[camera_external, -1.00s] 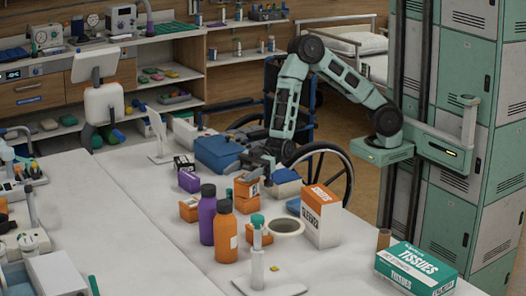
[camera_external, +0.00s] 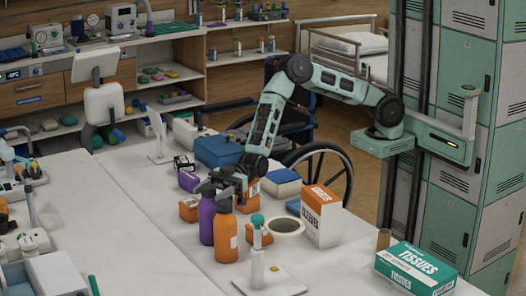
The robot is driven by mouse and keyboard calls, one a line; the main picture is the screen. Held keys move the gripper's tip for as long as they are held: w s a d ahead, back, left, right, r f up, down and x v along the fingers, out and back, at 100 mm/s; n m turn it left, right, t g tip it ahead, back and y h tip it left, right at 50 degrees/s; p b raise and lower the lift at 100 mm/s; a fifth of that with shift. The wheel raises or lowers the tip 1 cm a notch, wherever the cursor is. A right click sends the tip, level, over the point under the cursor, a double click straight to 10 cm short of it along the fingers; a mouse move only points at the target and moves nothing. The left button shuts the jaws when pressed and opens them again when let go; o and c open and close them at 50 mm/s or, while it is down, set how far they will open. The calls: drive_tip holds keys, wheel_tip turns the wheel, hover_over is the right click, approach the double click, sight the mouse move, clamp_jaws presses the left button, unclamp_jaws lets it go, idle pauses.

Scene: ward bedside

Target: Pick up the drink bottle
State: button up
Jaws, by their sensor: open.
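Two bottles stand upright side by side on the white table: a purple bottle (camera_external: 207,222) on the left and an orange bottle (camera_external: 225,238) just right of it and nearer the camera. Which of them is the drink bottle I cannot tell. My gripper (camera_external: 221,190) is open and empty, pointing toward the camera at the height of the bottle tops.
Small orange boxes (camera_external: 188,209) and a purple box (camera_external: 188,181) stand close behind the bottles. A tape roll (camera_external: 287,226), an orange-white carton (camera_external: 321,217) and a stand with a green-topped tube (camera_external: 257,262) are to the right.

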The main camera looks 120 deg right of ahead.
sight(205, 195)
drive_tip(key=shift+x, duration=1.5)
drive_tip(key=shift+r, duration=0.1)
clamp_jaws()
